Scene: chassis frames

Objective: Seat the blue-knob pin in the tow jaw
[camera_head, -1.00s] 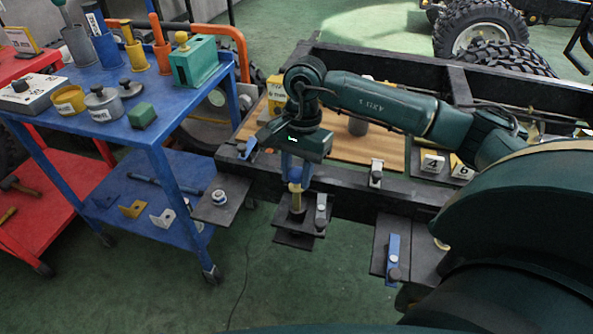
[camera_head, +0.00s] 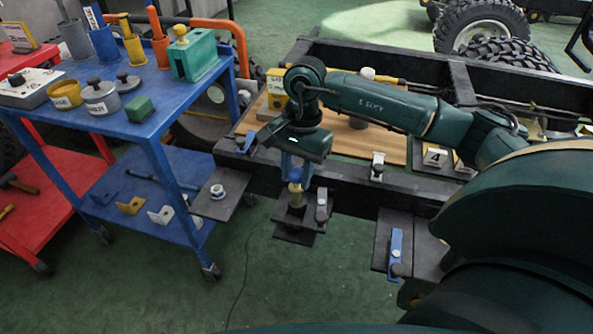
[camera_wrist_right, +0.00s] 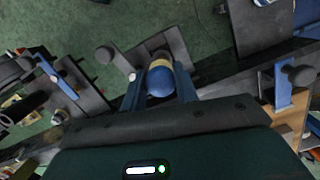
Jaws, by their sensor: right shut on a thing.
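The blue-knob pin (camera_head: 296,174) stands about upright with its yellow shank below the knob. My right gripper (camera_head: 296,182) points down and is shut on it. In the right wrist view the round blue knob (camera_wrist_right: 160,83) sits between the two blue fingers of the gripper (camera_wrist_right: 160,92). The tow jaw (camera_head: 292,237), dark stacked plates on the front of the frame, is directly below the pin. The pin's lower end meets the upper plate's area, but how deep it sits cannot be told. My left gripper is not in view.
A grey post (camera_head: 321,204) stands close right of the pin. Dark side plates carry a bolt (camera_head: 217,191) at left and a blue latch (camera_head: 395,245) at right. The dark chassis rail (camera_head: 350,204) runs behind. A blue cart (camera_head: 150,140) with pots stands at left.

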